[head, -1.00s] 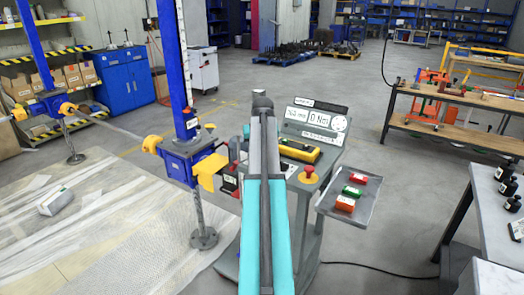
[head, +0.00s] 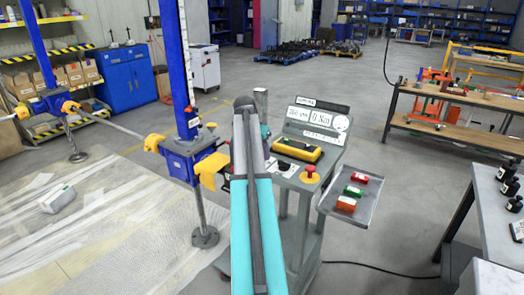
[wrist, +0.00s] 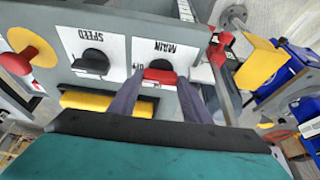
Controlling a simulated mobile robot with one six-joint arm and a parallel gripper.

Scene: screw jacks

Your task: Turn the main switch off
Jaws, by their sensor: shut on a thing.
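The main switch is a red knob (wrist: 160,75) on a white plate lettered MAIN, upside down in the wrist view. My gripper (wrist: 158,84) is shut on this red knob, with one dark finger on each side of it. Part of the lettering beside the knob is hidden by the fingers. In the head view my arm covers the switch and my fingertips. The grey control console (head: 308,187) stands in front of me there.
A black SPEED knob (wrist: 92,62) sits beside the main switch. A red emergency stop on yellow (head: 310,173) and a yellow pendant (head: 298,149) are close by. A tray with coloured blocks (head: 350,197) juts out to the right. A blue screw jack (head: 190,160) stands left.

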